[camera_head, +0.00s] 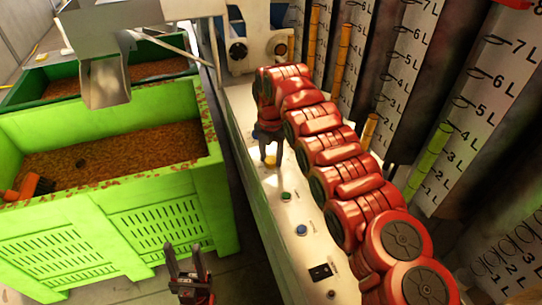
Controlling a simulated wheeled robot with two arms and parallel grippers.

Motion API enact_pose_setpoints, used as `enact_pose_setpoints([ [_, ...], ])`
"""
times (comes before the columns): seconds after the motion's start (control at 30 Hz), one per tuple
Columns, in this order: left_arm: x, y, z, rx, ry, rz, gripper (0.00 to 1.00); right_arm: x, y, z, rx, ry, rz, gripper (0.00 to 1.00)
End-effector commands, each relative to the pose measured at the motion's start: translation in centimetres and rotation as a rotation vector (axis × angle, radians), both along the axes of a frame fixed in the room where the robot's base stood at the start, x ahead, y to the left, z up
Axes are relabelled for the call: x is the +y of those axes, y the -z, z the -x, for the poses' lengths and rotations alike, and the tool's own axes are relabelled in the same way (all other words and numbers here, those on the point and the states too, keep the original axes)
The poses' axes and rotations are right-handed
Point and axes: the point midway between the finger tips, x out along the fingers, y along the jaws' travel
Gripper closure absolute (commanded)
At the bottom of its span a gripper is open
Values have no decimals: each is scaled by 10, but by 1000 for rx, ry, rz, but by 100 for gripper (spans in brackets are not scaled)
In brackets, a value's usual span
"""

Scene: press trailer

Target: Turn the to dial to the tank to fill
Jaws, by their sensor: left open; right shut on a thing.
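My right arm (352,185), red and dark grey, reaches from the lower right up over the pale control console (268,228). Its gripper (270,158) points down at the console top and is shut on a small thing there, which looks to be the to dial. The fingers hide nearly all of it, and its pointer and label cannot be read. My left gripper (188,272) is open and empty at the bottom, in front of the green bin and left of the console. Tall tanks (490,75) with litre scales stand along the right.
The console also bears a green button (286,196), a blue button (300,230) and a black switch (320,271). A bright green bin (165,215) of brownish stuff stands left, under a metal chute (105,80). Coloured level columns (434,150) show beside the tanks.

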Motion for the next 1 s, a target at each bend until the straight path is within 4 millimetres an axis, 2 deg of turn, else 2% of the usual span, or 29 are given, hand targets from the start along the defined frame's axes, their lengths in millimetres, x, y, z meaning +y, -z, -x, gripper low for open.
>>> enact_pose_setpoints([
  [0.1,0,0,0,0,0,0,50,0,-1,-1,-5,0,-1,100],
  [0.13,0,0,0,0,0,0,50,0,-1,-1,-5,0,-1,49],
  [0.3,0,0,0,0,0,0,50,0,-1,-1,-3,1,-1,21],
  [0.6,0,0,0,0,0,0,50,0,-1,0,-1,1,0,21],
  [0.73,0,2,0,0,0,0,50,1,-11,0,-2,-1,1,21],
  [0.83,0,4,0,0,0,0,50,1,-30,-1,-6,0,0,21],
  [0.97,0,-3,0,0,0,0,50,3,-63,0,-4,-1,-1,21],
  [1.0,0,-20,0,1,0,0,50,2,-81,0,-1,0,0,21],
])
